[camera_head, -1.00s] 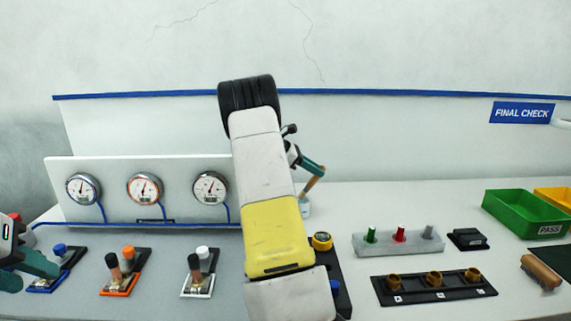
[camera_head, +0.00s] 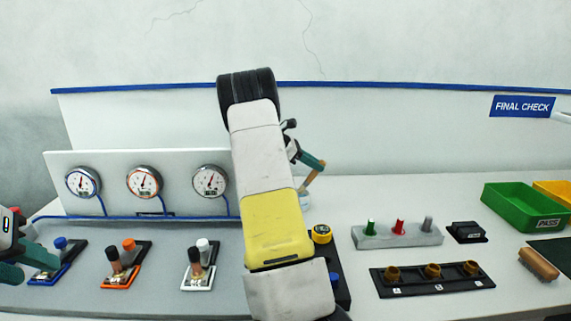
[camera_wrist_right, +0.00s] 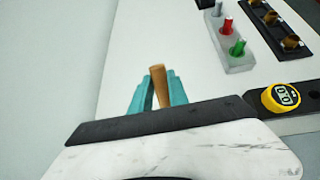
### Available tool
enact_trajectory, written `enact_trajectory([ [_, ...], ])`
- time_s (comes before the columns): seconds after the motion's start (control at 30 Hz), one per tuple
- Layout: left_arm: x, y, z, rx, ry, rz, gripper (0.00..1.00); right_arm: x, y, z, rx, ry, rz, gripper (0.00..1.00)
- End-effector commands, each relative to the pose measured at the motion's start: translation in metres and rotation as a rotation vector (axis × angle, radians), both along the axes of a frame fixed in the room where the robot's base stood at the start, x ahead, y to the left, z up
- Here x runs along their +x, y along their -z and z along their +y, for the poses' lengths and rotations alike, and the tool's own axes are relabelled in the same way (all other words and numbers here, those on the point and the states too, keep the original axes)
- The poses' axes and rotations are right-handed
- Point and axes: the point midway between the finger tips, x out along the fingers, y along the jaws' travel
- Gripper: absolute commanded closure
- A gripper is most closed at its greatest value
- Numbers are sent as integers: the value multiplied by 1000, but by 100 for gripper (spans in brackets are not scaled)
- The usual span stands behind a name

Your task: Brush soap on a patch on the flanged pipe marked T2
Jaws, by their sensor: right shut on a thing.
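My right gripper (camera_head: 311,161) is shut on a brush with a wooden handle (camera_head: 312,176). In the right wrist view, the handle (camera_wrist_right: 158,84) stands between the teal fingers (camera_wrist_right: 157,97). The brush's lower end is by a small pale jar (camera_head: 305,198), mostly hidden behind my right arm; I cannot tell whether the bristles are inside. Three valve fittings stand on blue (camera_head: 44,276), orange (camera_head: 119,282) and white (camera_head: 196,284) plates below the gauges. No T2 mark is legible. My left gripper (camera_head: 25,266) is at the left edge, partly cut off, its fingers apart.
A gauge panel (camera_head: 110,205) stands behind the fittings. Right of my arm are a yellow gauge (camera_head: 321,234), a grey block with coloured pegs (camera_head: 398,236), a black rack (camera_head: 432,286), a loose wooden brush (camera_head: 539,263) and a green PASS bin (camera_head: 520,208).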

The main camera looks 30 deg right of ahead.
Motion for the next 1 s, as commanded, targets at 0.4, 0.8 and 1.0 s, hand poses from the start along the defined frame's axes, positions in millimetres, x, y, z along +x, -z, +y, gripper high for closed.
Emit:
enact_trajectory([
  [0.4, 0, 0, 0, 0, 0, 0, 64, 0, 5, 0, 0, 0, 0, 100],
  [0.8, 0, 0, 0, 0, 0, 0, 64, 0, 10, 0, 0, 0, 2, 100],
  [1.0, 0, 0, 0, 0, 0, 0, 64, 0, 12, 0, 0, 0, 2, 100],
])
